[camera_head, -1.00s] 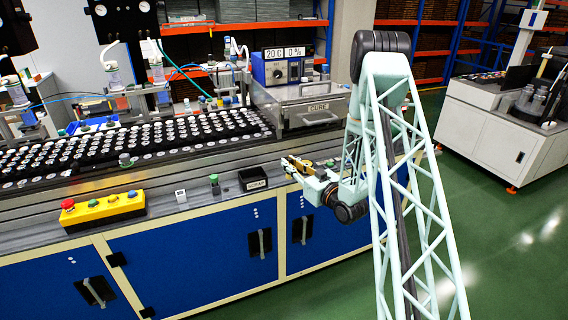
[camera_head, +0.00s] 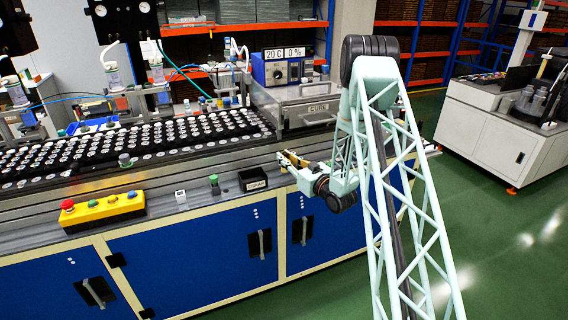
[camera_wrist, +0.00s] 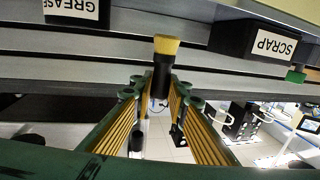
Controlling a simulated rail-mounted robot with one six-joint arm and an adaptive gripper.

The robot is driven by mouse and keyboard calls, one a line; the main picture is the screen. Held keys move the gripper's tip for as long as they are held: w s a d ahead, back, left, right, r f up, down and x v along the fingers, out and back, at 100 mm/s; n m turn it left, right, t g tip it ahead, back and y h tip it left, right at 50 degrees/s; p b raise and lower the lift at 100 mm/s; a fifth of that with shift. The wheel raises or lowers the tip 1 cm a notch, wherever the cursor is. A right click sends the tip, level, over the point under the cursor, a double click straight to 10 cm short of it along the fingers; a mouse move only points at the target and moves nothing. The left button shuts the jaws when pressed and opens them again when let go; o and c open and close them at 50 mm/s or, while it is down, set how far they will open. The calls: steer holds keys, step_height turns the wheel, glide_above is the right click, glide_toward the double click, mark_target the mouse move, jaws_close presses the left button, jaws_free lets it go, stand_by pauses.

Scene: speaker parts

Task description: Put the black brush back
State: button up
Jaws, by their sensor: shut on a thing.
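The black brush (camera_wrist: 162,72) has a dark handle and a yellow bristle end, which points up in the wrist view. My gripper (camera_wrist: 160,95) is shut on its handle, with one finger on each side. The lower end of the handle is hard to make out between the fingers. In the head view my gripper (camera_head: 287,160) is over the front ledge of the bench, to the right of the black SCRAP box (camera_head: 253,180). The brush is too small to tell from the fingers there.
In the wrist view a GREASE container (camera_wrist: 75,10) is at upper left and the SCRAP box (camera_wrist: 258,42) at upper right. The bench ledge (camera_head: 225,192) also bears a green-topped button (camera_head: 214,184) and a yellow button panel (camera_head: 102,210). The CURE box (camera_head: 305,105) stands behind.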

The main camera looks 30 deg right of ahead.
steer(key=shift+w, duration=0.5)
steer(key=shift+w+f+b, duration=0.1)
steer(key=shift+f+b, duration=0.55)
steer(key=shift+f, duration=1)
steer(key=shift+f, duration=0.15)
steer(key=o, duration=0.8)
steer(key=shift+o, duration=0.2)
steer(key=shift+p, duration=0.35)
steer(key=shift+s+d, duration=0.15)
steer(key=shift+s, duration=0.05)
steer(key=s+d, duration=0.2)
steer(key=s, duration=1.1)
steer(key=shift+s+p, duration=0.15)
steer(key=shift+p, duration=0.3)
steer(key=shift+a, duration=0.1)
